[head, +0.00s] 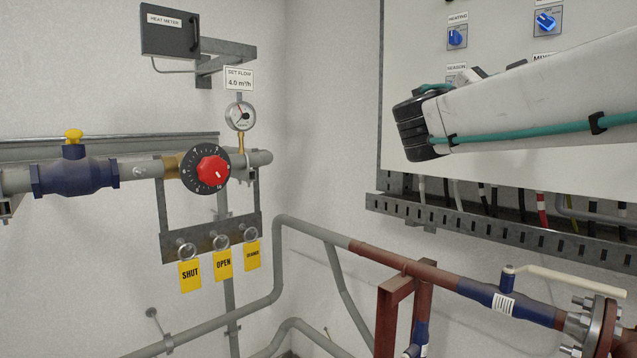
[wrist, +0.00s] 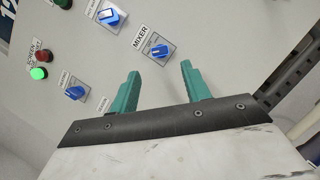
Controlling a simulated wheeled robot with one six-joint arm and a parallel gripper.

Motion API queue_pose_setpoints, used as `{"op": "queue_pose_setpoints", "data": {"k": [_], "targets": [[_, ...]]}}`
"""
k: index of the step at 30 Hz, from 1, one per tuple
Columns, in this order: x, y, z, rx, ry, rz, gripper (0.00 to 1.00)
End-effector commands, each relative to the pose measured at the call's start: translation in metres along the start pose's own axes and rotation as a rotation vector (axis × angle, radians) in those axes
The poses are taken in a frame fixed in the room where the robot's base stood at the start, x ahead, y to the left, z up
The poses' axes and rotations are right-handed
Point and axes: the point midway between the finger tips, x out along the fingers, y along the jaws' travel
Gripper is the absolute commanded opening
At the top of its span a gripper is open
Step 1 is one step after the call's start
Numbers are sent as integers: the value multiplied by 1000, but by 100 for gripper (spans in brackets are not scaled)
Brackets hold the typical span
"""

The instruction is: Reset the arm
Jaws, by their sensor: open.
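My gripper (wrist: 160,70) shows in the wrist view as two teal fingers standing well apart with nothing between them. It is open and empty. Beyond the fingertips is the pale control panel, with the blue MIXER knob (wrist: 158,51) seen between and past them. I cannot tell the exact gap to the panel. In the head view my arm reaches in from the right, in front of the control panel (head: 440,185), and covers part of it. My gripper's fingers do not show in the head view.
Other blue knobs (wrist: 109,18), a green lamp (wrist: 39,73) and a red lamp (wrist: 43,56) are on the panel. A slotted cable tray (head: 450,216) runs below it. At left are a red flow dial (head: 212,170), a gauge (head: 240,116), yellow tags (head: 223,264) and pipes.

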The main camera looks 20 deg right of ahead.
Motion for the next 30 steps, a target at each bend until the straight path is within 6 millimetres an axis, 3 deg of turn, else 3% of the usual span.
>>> {"op": "queue_pose_setpoints", "data": {"k": [5, 8, 11, 17, 21, 27, 30], "targets": [[0, -5, -6, 55, 25, -25, 47], [-6, -34, -30, 125, 112, -139, 47], [-25, -82, -61, 226, 228, -329, 47], [-105, -177, -112, 444, 432, -793, 47], [-180, -227, -133, 572, 527, -1141, 47], [-283, -265, -140, 687, 604, -1585, 47], [-317, -273, -136, 706, 632, -1727, 47]]}}
